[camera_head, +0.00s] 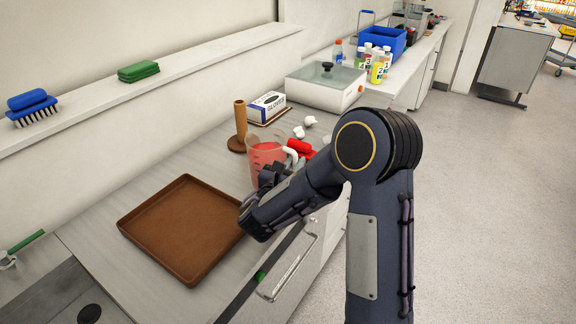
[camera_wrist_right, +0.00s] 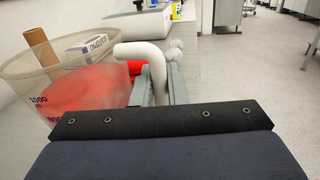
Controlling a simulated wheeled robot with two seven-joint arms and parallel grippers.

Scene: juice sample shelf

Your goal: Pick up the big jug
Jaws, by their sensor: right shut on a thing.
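The big jug (camera_head: 264,161) is clear, with red contents and a white handle. It stands upright near the counter's front edge in the head view, partly hidden by my right arm. In the right wrist view the jug (camera_wrist_right: 70,85) fills the left side, with volume marks on its wall. My right gripper (camera_head: 272,176) is shut on the jug's white handle, and its fingers (camera_wrist_right: 158,82) show on either side of the handle (camera_wrist_right: 145,52) in the wrist view. I cannot tell whether the jug touches the counter. My left gripper is not in view.
A brown tray (camera_head: 165,215) lies left of the jug. A brown paper-towel-type post (camera_head: 240,125), a glove box (camera_head: 267,107), small white items (camera_head: 310,120) and a red object (camera_head: 300,147) are behind it. A white appliance (camera_head: 325,88), bottles (camera_head: 378,68) and a blue crate (camera_head: 383,41) stand farther back.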

